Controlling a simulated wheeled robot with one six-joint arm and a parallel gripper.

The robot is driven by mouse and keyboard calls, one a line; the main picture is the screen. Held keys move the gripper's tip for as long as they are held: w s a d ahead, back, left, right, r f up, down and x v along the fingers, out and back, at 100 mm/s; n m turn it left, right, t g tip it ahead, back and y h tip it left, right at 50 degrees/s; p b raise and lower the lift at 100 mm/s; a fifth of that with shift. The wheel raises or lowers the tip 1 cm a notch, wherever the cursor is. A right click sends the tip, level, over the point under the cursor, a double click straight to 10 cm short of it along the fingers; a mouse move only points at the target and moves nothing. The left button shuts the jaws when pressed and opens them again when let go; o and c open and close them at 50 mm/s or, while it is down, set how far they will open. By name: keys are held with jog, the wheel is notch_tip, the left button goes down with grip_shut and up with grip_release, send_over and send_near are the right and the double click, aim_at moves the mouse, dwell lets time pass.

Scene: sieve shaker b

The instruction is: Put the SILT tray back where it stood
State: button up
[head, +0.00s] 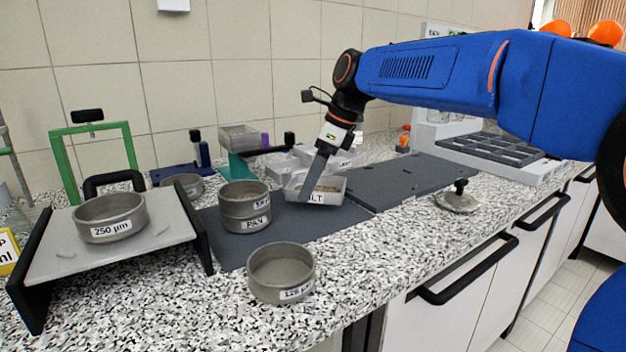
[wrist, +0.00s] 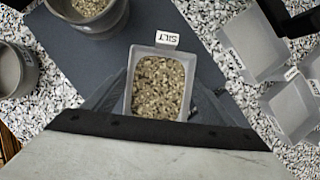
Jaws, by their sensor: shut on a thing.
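The SILT tray (head: 330,198) is a small pale grey tray with a white SILT label, filled with coarse tan grains. My gripper (head: 317,178) reaches down over it and is shut on it. In the wrist view the SILT tray (wrist: 128,92) sits between the two dark fingers, with its label on the far side. The tray is at the dark mat (head: 290,222); I cannot tell whether it touches the mat or hangs just above it. One finger hides part of the tray in the head view.
Other pale trays (wrist: 250,42) lie close to the right in the wrist view. A sieve stack marked PAN (head: 245,208) stands left of the tray. A loose sieve (head: 281,272) is in front; a 250 µm sieve (head: 110,217) sits on a grey stand. A knobbed lid (head: 458,200) lies right.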

jog(key=shift+f, duration=0.6)
jog(key=o, duration=1.2)
jog(key=shift+c, duration=0.2)
jog(key=shift+r, duration=0.1)
jog(key=shift+r, duration=0.2)
jog(key=v, duration=1.2)
jog(key=shift+r, duration=0.35)
